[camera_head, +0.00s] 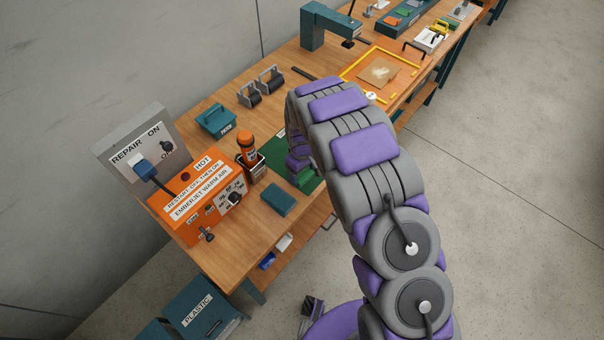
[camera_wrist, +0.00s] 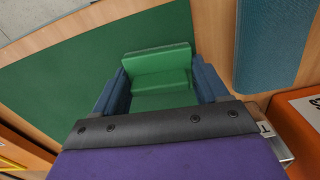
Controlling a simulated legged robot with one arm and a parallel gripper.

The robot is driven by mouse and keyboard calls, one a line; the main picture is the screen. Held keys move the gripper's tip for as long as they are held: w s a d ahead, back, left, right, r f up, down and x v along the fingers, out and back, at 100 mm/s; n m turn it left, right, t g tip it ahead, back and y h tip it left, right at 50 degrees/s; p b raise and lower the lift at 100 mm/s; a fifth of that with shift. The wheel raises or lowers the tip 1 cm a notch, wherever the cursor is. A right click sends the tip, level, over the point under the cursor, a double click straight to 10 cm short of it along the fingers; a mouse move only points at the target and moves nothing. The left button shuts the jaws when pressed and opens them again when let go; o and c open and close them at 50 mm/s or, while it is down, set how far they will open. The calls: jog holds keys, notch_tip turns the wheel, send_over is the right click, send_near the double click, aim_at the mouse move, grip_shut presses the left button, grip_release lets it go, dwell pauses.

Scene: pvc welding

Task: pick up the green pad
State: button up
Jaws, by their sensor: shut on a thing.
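The green pad (camera_head: 304,178) is a small bright green block at the near end of the darker green mat (camera_head: 274,150). In the wrist view the pad (camera_wrist: 158,62) sits between the two blue fingers of my gripper (camera_wrist: 163,84), with the mat (camera_wrist: 70,85) beneath and to the left. My gripper is shut on the pad, one finger at each side. I cannot tell whether the pad touches the mat.
A teal block (camera_head: 279,200) lies close by; it also shows in the wrist view (camera_wrist: 272,40). The orange warm air unit (camera_head: 208,198) and a holder with an orange-topped tool (camera_head: 246,148) stand to the left. A yellow-framed tray (camera_head: 352,70) is farther back. The bench's front edge is near.

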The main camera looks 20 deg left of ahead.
jog(key=shift+r, duration=0.5)
notch_tip(320, 180, up, 3)
jog(key=shift+r+p, duration=0.1)
jog(key=shift+p, duration=0.55)
jog(key=s, duration=0.5)
jog(key=s+p, duration=0.1)
jog(key=s, duration=0.4)
jog(key=s+a+p, duration=0.1)
jog(key=s, duration=0.5)
jog(key=shift+r, duration=0.4)
